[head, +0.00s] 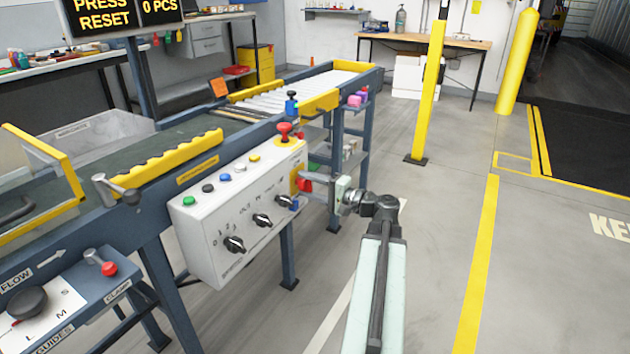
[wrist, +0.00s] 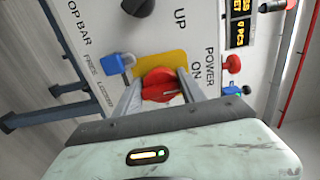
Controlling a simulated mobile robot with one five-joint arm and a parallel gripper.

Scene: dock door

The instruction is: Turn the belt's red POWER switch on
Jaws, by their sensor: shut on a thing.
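The red POWER switch (wrist: 158,84) sits on a yellow plate (wrist: 165,60) on the white control box (head: 215,243). It also shows in the head view (head: 304,184) at the box's right end. My gripper (wrist: 160,92) has one finger on each side of the red knob and is shut on it. A pale line on the knob lies toward the ON lettering in the wrist view. In the head view my gripper (head: 318,186) reaches the box from the right, and its fingertips are partly hidden.
A blue padlock (wrist: 116,63) is beside the switch. A red mushroom button (head: 284,130) stands on top of the box. Black knobs (head: 262,220) line its front. The display (head: 120,15) reads PRESS RESET and 0 PCS. A yellow post (head: 428,90) stands behind; floor at right is clear.

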